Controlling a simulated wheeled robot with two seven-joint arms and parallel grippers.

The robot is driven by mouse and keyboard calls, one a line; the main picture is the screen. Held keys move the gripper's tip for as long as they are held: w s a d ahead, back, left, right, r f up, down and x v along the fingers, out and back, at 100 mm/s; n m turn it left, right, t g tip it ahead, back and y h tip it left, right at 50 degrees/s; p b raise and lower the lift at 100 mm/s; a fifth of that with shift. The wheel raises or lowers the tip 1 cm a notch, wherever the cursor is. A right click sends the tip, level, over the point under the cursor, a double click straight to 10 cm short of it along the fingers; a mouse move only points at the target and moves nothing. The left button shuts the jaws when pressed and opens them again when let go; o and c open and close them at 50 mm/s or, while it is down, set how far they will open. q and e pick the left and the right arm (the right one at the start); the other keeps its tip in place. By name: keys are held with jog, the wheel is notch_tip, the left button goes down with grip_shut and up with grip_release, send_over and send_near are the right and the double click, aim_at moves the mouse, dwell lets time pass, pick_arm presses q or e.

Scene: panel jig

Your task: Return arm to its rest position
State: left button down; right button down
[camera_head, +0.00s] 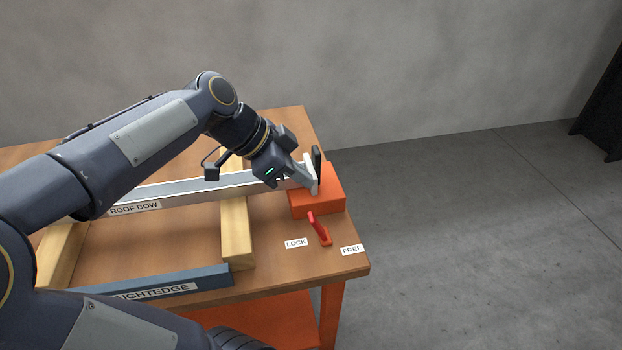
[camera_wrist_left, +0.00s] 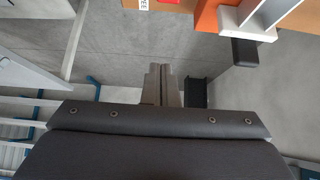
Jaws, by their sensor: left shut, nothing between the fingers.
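My left gripper (camera_head: 304,174) is over the right side of the table, close to the orange block (camera_head: 330,203). In the left wrist view its fingers (camera_wrist_left: 161,85) are together with nothing between them, apart from the orange block (camera_wrist_left: 206,16). The silver bar labelled ROOF BOW (camera_head: 195,190) lies across the table, its right end at the orange block. A black upright piece (camera_head: 316,158) stands at that end. A red lever (camera_head: 319,229) sits in front of the block, between the LOCK and FREE labels. My right gripper is not in view.
Wooden rails (camera_head: 237,225) support the bar on the brown table (camera_head: 285,275). Open grey floor is to the right. A dark object (camera_head: 600,100) stands at the far right.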

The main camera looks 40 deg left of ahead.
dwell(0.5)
pick_arm(q)
jog(key=s+d+r+n+y+p, duration=0.1)
jog(key=s+d+r+n+p, duration=0.1)
jog(key=s+d+n+p, duration=0.7)
jog(key=s+d+p, duration=0.1)
jog(key=s+p, duration=0.1)
jog(key=shift+s+n+p, duration=0.2)
jog(key=shift+n+p, duration=0.1)
jog(key=shift+p, duration=0.1)
